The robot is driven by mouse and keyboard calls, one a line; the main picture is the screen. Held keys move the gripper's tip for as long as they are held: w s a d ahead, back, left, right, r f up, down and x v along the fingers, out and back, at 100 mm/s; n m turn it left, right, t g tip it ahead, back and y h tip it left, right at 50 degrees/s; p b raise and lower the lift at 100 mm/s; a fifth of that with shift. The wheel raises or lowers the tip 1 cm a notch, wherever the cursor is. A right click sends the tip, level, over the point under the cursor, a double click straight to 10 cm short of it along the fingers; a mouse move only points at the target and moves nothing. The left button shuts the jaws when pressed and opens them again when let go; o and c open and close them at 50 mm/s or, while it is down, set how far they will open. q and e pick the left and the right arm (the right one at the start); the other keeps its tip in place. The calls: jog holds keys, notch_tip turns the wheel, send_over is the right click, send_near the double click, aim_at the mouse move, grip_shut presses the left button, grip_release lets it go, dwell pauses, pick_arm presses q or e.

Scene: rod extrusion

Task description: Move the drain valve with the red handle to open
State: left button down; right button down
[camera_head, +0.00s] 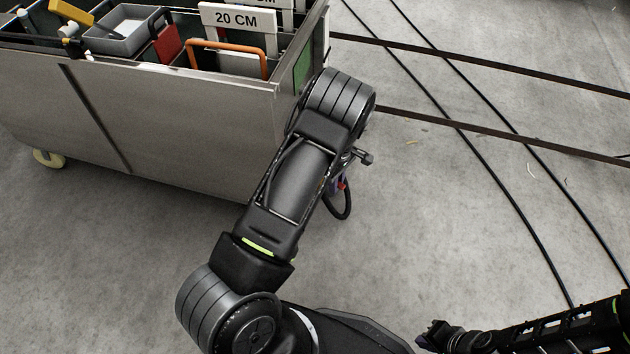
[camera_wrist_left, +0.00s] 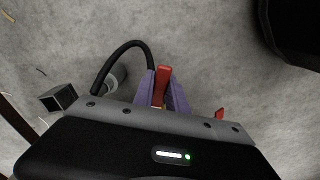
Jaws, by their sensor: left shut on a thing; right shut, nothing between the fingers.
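The red handle (camera_wrist_left: 163,75) of the drain valve stands between the purple fingers of my left gripper (camera_wrist_left: 161,88) in the left wrist view. The fingers are shut on it. The valve body is mostly hidden behind the gripper, so I cannot tell the valve's position. In the head view my left arm covers most of this spot; only a bit of purple and red shows beside the cart. My right gripper (camera_head: 434,336) is at the bottom edge of the head view, shut, empty and far from the handle.
A metal cart (camera_head: 190,130) with bins and a "20 CM" sign (camera_head: 237,18) stands at the upper left. A black hose (camera_wrist_left: 121,45) curves beside my left fingers. Dark cables (camera_head: 470,150) cross the concrete floor at right. A small red piece (camera_wrist_left: 219,114) shows right of the fingers.

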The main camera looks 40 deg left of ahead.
pick_arm(q)
jog(key=shift+w+n, duration=0.3)
jog(key=shift+n, duration=0.1)
jog(key=shift+w, duration=0.1)
jog(key=shift+w+n, duration=0.45)
jog(key=shift+n, duration=0.55)
jog(key=shift+w+a+n+b, duration=0.15)
jog(key=shift+w+n+b, duration=0.2)
jog(key=shift+n, duration=0.15)
jog(key=c, duration=1.8)
grip_release()
jog(key=shift+n, duration=0.3)
jog(key=o, duration=0.5)
jog(key=shift+o, duration=0.2)
